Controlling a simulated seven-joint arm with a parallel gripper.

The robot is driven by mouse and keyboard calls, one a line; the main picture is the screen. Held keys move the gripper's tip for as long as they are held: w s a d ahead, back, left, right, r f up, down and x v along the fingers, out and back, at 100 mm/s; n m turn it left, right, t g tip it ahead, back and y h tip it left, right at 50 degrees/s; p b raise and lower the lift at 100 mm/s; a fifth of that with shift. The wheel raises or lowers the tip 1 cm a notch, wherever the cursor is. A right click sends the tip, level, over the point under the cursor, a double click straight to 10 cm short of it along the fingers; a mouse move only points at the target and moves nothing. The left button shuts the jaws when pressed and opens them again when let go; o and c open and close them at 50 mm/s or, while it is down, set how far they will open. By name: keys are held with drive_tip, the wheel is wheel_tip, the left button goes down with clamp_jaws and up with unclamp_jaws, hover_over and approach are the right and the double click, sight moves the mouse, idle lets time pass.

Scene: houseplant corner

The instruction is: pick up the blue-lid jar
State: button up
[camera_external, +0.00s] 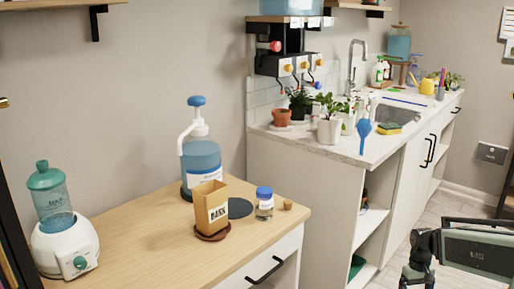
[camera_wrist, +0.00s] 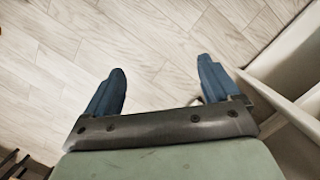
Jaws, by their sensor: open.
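The blue-lid jar (camera_external: 264,208) is a small clear jar with a white label and a blue lid. It stands upright on the wooden counter (camera_external: 150,235) near its right end in the external view. My gripper (camera_wrist: 162,70) shows in the wrist view with its two blue fingers wide apart and nothing between them. In the external view my arm is at the lower right, off the counter and well away from the jar. The jar is not in the wrist view.
A tan box (camera_external: 211,208) on a brown saucer stands just left of the jar. A blue pump bottle (camera_external: 201,160) is behind, a dark round pad (camera_external: 239,208) and a small cork (camera_external: 288,205) beside it. A white cabinet edge (camera_wrist: 275,75) is close at the wrist view's right.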

drive_tip(key=w+a+r+n+t, duration=0.1)
drive_tip(key=w+a+r, duration=0.2)
drive_tip(key=w+r, duration=0.25)
drive_tip(key=w+a+r+n+t, duration=0.1)
drive_tip(key=w+a+r+n, duration=0.15)
drive_tip(key=w+r, duration=0.35)
drive_tip(key=w+a+r+n, duration=0.4)
drive_tip(key=w+a+r, duration=0.4)
drive_tip(key=a, duration=0.3)
drive_tip(key=n, duration=1.1)
approach(264, 202)
drive_tip(key=shift+w+r+t, duration=0.3)
drive_tip(key=shift+w+r, duration=0.65)
drive_tip(key=shift+r, duration=0.05)
drive_tip(key=shift+s+f, duration=0.1)
drive_tip(key=shift+f, duration=0.05)
drive_tip(key=shift+d+f, duration=0.15)
drive_tip(key=shift+f, duration=6.45)
drive_tip(key=c, duration=1.2)
